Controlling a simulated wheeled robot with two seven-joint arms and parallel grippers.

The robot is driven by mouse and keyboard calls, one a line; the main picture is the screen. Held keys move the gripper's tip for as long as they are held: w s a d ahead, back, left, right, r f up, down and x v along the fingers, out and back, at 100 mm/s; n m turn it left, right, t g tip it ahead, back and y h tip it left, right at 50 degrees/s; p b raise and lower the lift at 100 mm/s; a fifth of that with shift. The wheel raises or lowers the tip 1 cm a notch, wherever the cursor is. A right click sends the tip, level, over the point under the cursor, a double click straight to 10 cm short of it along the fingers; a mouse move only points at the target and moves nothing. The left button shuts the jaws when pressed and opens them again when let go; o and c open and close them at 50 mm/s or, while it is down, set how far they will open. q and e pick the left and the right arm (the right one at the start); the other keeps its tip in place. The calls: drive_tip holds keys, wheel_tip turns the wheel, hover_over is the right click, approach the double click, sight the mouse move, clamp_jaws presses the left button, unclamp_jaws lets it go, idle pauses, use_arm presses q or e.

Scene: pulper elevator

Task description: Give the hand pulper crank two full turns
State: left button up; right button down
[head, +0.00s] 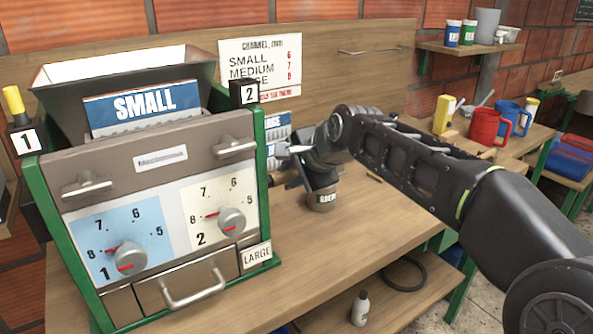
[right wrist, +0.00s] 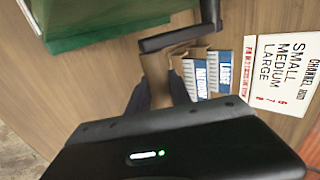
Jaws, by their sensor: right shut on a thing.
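The hand pulper (head: 120,172) stands at the left in the head view, a grey box in a green frame with a metal hopper on top. In the right wrist view its crank (right wrist: 178,38) is a dark bar beside the green side, with a brown grip (right wrist: 156,68). My right gripper (head: 300,165) is at the pulper's right side. It also shows in the right wrist view (right wrist: 160,90), its fingers shut around the brown grip. In the head view my own wrist largely hides the crank. My left gripper is out of view.
Red (head: 484,127) and blue (head: 512,115) mugs stand farther right. A CHANNEL sign (head: 262,66) is behind the pulper. The table front right of the pulper is clear.

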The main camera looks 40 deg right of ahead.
drive_tip(key=shift+w+f, duration=0.1)
drive_tip(key=shift+f, duration=0.05)
drive_tip(key=b+x, duration=0.1)
drive_tip(key=x, duration=0.2)
drive_tip(key=shift+f, duration=0.4)
drive_tip(key=shift+w+f, duration=0.1)
